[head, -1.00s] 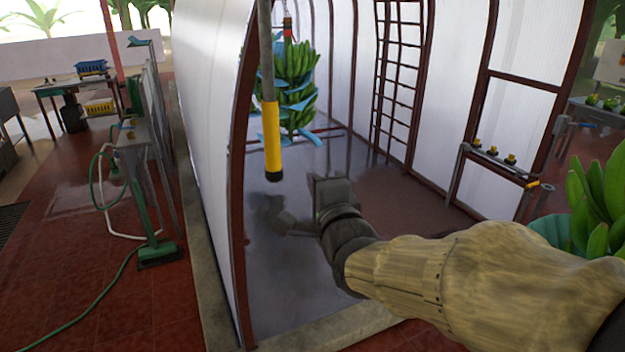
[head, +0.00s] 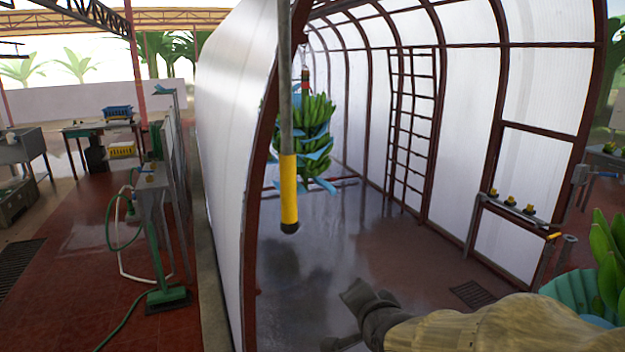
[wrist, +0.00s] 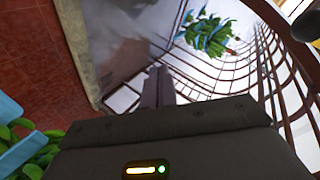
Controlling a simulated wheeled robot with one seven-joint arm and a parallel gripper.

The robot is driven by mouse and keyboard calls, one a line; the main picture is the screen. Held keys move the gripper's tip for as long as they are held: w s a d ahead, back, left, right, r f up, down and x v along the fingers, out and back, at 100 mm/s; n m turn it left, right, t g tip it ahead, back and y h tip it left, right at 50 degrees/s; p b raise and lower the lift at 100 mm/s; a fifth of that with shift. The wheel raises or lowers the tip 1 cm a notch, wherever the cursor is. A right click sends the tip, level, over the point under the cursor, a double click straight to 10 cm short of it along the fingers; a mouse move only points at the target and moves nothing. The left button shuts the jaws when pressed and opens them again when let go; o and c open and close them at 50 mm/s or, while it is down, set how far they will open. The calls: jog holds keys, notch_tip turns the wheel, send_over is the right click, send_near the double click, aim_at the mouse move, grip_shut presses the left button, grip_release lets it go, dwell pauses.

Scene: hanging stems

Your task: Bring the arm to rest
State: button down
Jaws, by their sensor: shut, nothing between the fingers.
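My arm reaches in from the lower right of the head view, in a tan sleeve (head: 500,328) with dark wrist parts at its end.
A yellow-ended hanging pole (head: 289,190) is at the tunnel mouth, above and left of my gripper. Another green bunch (head: 606,262) stands close at the right by a teal sheet (head: 570,288). A white tunnel wall (head: 228,130) is left. The tunnel's wet floor (head: 340,240) is clear.

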jog(key=s+d+f+n+g, duration=0.3)
jog(key=s+f+n+g, duration=0.1)
jog(key=s+f+n, duration=0.1)
jog(key=s+d+f+n+g+h, duration=0.1)
jog(key=s+d+f+n+g, duration=0.2)
jog(key=s+f, duration=0.4)
notch_tip(320, 180, down, 2)
jog(key=shift+s+d+f+n+g+h, duration=0.1)
jog(key=shift+s+d+n+g+h, duration=0.2)
jog(key=shift+n+g, duration=0.75)
jog(key=shift+s+a, duration=0.1)
jog(key=shift+a, duration=0.1)
jog(key=shift+d, duration=0.1)
